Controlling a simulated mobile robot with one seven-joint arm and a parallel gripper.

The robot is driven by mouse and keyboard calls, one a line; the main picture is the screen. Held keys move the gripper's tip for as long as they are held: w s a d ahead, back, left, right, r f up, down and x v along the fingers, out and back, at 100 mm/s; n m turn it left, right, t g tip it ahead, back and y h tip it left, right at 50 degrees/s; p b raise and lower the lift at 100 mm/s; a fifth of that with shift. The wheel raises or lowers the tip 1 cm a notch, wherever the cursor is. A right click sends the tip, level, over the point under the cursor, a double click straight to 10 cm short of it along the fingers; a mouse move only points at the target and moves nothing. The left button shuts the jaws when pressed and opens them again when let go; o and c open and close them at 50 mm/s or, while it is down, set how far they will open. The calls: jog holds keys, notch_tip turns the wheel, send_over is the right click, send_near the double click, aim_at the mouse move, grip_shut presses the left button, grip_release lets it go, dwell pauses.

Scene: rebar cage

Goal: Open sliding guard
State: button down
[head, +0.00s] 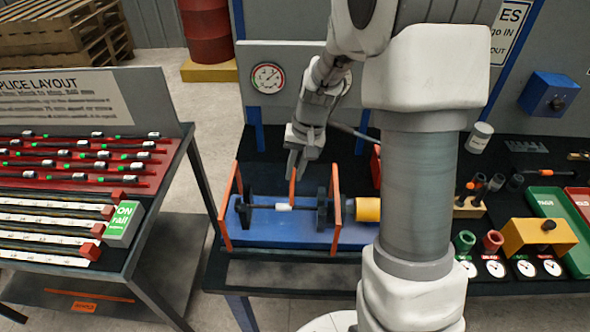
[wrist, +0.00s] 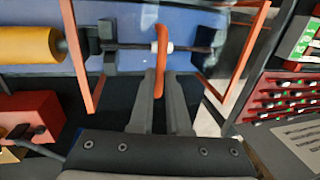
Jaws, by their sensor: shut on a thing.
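The sliding guard is an orange frame whose posts stand at the left (head: 224,215) and right (head: 336,225) of the blue machine bed (head: 285,236). Its panel looks clear. In the wrist view an orange frame post (wrist: 78,55) also shows. My gripper (head: 292,176) reaches down from above and behind, and is shut on the upright orange handle (head: 292,192). In the wrist view the fingertips (wrist: 161,78) close on the lower part of the handle (wrist: 162,48). A dark bar with a white sleeve (head: 284,207) lies between two black clamp blocks behind the handle.
A yellow cylinder (head: 367,210) sits at the bed's right end. A gauge panel (head: 267,78) stands behind. My arm covers part of the bench's middle. A rack table (head: 75,180) stands left across a floor gap. Gauges, cups and trays (head: 550,205) crowd the right.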

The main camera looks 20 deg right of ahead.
dwell(0.3)
jog(key=s+d+b, duration=0.2)
jog(key=s+d, duration=0.2)
jog(key=d, duration=1)
jog(key=s+d+b, duration=0.1)
jog(key=s+d, duration=0.4)
jog(key=d, duration=0.8)
jog(key=shift+d+b, duration=0.4)
jog(key=c, duration=0.9)
grip_release()
jog(key=shift+r, duration=0.15)
jog(key=d+r, duration=0.1)
jog(key=r, duration=0.4)
jog(key=d+r, duration=0.1)
jog(key=r, duration=0.5)
jog(key=s+d+r, duration=0.1)
jog(key=r, duration=0.5)
